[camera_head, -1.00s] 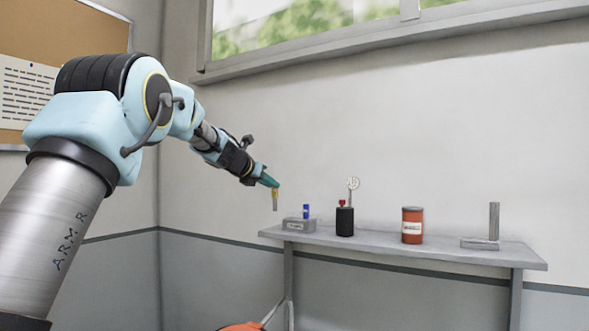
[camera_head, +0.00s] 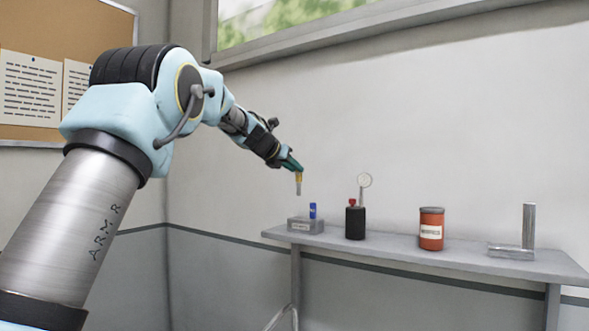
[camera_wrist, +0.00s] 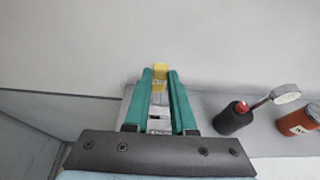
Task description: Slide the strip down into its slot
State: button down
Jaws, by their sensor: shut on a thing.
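My gripper (camera_head: 295,166) is shut on a thin strip (camera_head: 299,184) with a yellow upper part and a grey lower part. The strip hangs point-down in the air, above the left end of the shelf and apart from it. Below it, a grey block (camera_head: 297,226) with a label sits on the shelf, with a small blue piece (camera_head: 312,211) standing upright on it. In the wrist view the green fingers (camera_wrist: 160,92) close on the strip's yellow end (camera_wrist: 160,76). A slot opening is too small to make out.
On the grey shelf (camera_head: 390,247), right of the block, stand a black cylinder (camera_head: 355,223) with a red knob and a dial gauge (camera_head: 364,181), a red can (camera_head: 431,231) and a metal L-shaped piece (camera_head: 527,228). The wall is close behind.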

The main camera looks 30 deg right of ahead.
aim_at(298, 189)
jog(key=shift+f+b, duration=2)
jog(key=shift+f, duration=0.9)
jog(key=shift+p, duration=0.7)
jog(key=shift+f+b, duration=2)
jog(key=shift+f, duration=0.6)
jog(key=c, duration=0.7)
grip_release()
jog(key=shift+o, duration=0.2)
jog(key=b+v, duration=0.3)
jog(key=v, duration=0.7)
jog(key=shift+s+a+r, duration=0.2)
jog(key=shift+a, duration=0.1)
